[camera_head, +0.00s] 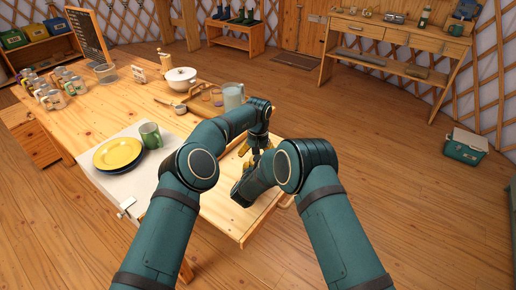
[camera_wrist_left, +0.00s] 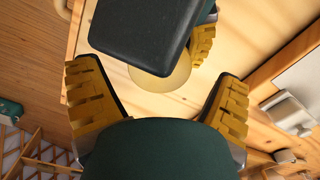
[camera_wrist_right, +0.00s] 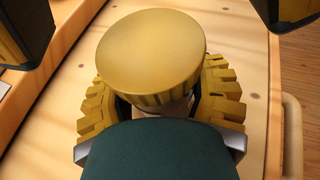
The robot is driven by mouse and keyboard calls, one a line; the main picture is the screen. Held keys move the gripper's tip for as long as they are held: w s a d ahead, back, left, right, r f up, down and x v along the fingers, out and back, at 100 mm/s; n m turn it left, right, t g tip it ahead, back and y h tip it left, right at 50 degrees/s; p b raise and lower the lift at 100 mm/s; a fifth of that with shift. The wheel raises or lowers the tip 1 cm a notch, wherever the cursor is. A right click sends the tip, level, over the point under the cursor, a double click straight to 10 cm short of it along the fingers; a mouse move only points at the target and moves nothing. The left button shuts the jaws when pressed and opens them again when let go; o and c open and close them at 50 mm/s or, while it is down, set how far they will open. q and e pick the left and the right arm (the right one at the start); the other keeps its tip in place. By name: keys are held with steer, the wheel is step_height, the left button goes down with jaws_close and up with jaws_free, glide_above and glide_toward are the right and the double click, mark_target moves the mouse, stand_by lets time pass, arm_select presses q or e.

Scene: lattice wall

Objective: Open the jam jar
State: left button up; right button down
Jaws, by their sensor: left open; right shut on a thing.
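The jam jar shows mostly as its ribbed gold lid (camera_wrist_right: 150,50), which is on top of the jar in the right wrist view. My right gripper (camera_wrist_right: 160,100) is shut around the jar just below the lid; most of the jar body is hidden. My left gripper (camera_wrist_left: 160,78) is open, with its yellow-padded fingers apart. Between and beyond them the lid (camera_wrist_left: 163,80) shows partly, behind a dark part of my right gripper. The left fingers do not appear to touch the lid. In the head view my arms hide the jar.
Bare light wood lies around the grippers.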

arm_select(q)
steer(key=shift+f, duration=1.1)
steer(key=c, duration=1.3)
steer(key=shift+n, duration=1.8)
steer(key=o, duration=1.3)
steer(key=shift+o, duration=0.2)
steer(key=shift+r, duration=0.1)
